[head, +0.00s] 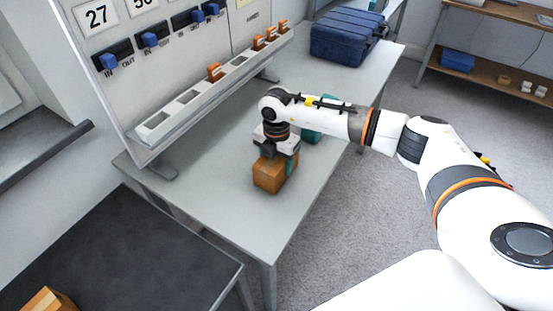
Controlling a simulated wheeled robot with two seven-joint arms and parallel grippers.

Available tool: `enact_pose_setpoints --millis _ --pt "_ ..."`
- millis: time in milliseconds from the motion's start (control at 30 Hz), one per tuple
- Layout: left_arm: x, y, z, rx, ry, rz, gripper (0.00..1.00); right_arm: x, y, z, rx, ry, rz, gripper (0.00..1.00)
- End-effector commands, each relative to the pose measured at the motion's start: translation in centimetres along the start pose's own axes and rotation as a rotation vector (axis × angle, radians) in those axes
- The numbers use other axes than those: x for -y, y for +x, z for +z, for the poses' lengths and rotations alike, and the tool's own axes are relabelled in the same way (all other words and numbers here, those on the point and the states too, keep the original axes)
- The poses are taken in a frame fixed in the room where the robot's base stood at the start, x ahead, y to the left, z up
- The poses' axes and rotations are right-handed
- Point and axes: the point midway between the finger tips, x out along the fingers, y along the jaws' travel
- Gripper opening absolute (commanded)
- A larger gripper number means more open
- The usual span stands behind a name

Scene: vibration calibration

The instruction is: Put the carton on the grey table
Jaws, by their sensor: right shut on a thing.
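The carton (269,177) is a small brown box on the grey table (220,205), near the table's right-hand front part. My right gripper (275,152) is above the carton with its fingers down around the top of it, shut on it. The carton looks upright and at the tabletop; whether its base touches cannot be told for sure. My right arm comes in from the right and hides part of the table behind. My left gripper is not in view.
A panel with numbers, blue switches and a slotted rail (190,95) stands along the table's back. A blue case (345,38) is at the far end, and a teal object (312,133) sits partly behind my arm. A dark table (120,250) at lower left bears another brown box (48,300).

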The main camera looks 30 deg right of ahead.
Motion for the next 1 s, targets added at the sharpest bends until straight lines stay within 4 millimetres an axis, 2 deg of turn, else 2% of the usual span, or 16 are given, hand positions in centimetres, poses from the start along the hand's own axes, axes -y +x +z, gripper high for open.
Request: enact_pose_setpoints --millis 267,300,400,667,800,867,1000 --pt "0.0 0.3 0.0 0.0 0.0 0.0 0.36 0.1 0.3 0.0 0.0 0.0 -0.002 0.28" --pt "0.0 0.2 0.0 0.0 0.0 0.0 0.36 0.0 0.2 0.0 0.0 0.0 -0.001 0.68" --pt "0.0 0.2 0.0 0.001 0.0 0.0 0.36 0.0 0.2 0.0 0.0 0.0 -0.001 0.85" --pt "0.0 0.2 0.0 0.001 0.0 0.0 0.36 0.0 0.2 0.0 0.0 0.0 -0.001 0.85" --pt "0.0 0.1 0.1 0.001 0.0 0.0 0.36 0.1 -0.6 0.0 0.0 0.0 -0.002 0.85" --pt "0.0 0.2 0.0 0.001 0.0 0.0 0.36 0.1 -1.4 0.0 0.0 -0.001 -0.004 0.85" --pt "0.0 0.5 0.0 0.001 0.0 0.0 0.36 0.1 -4.2 0.0 -0.001 0.0 -0.005 0.85"
